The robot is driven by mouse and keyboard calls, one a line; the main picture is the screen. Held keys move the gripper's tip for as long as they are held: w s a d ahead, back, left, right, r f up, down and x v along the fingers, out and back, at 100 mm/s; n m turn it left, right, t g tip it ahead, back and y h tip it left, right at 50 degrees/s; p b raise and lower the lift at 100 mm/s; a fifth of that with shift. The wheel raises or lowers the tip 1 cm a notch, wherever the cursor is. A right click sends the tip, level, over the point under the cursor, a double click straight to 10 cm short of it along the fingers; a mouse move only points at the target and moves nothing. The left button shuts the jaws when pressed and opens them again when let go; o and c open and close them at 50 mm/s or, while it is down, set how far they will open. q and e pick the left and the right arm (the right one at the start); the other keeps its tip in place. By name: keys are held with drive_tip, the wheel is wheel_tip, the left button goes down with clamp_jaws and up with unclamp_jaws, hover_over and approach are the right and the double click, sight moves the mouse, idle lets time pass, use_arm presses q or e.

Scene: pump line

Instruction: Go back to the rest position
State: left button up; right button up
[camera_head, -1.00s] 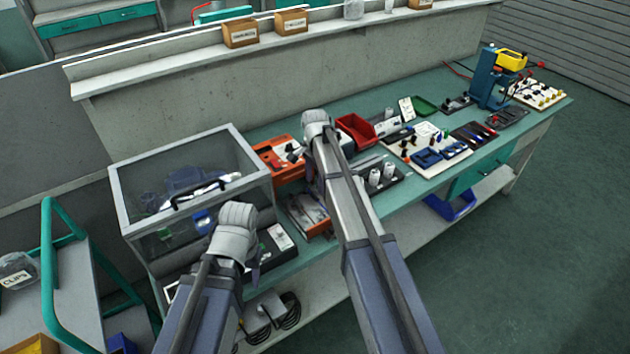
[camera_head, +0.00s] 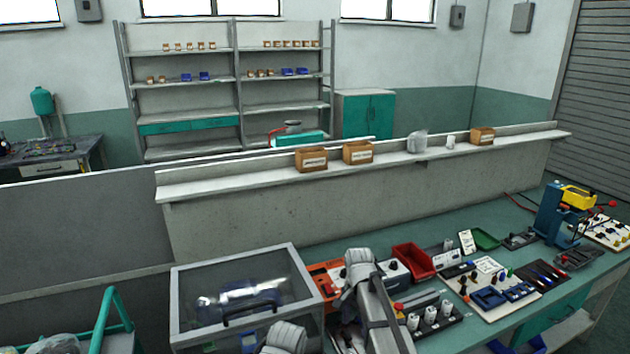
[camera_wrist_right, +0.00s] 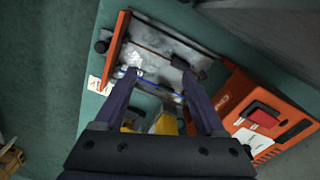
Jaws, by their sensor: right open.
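My right arm (camera_head: 374,312) reaches over the workbench, just right of the clear-lidded case. In the right wrist view my right gripper (camera_wrist_right: 160,78) is open, its two dark fingers apart with nothing held between them. Below it lies a grey metal plate (camera_wrist_right: 150,52) with an orange bar at one side; I cannot tell the exact height above it. Only the top of my left arm (camera_head: 284,338) shows at the bottom of the head view, and its gripper is out of sight.
The clear-lidded case (camera_head: 178,318) stands left of my right arm. A red bin (camera_head: 414,262), a parts board (camera_head: 492,274) and a blue press (camera_head: 553,215) are to the right. An orange case (camera_wrist_right: 262,118) lies beside the right gripper. A ledge (camera_head: 230,183) with cardboard boxes runs behind.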

drive_tip(key=s+a+n, duration=0.4)
drive_tip(key=s+n, duration=0.3)
drive_tip(key=s, duration=0.4)
drive_tip(key=s+a+n+h, duration=0.1)
drive_tip(key=s+a+n, duration=0.2)
drive_tip(key=s, duration=0.9)
drive_tip(key=n, duration=0.3)
drive_tip(key=shift+a+n, duration=0.35)
drive_tip(key=shift+n, duration=0.05)
drive_tip(key=shift+r, duration=0.1)
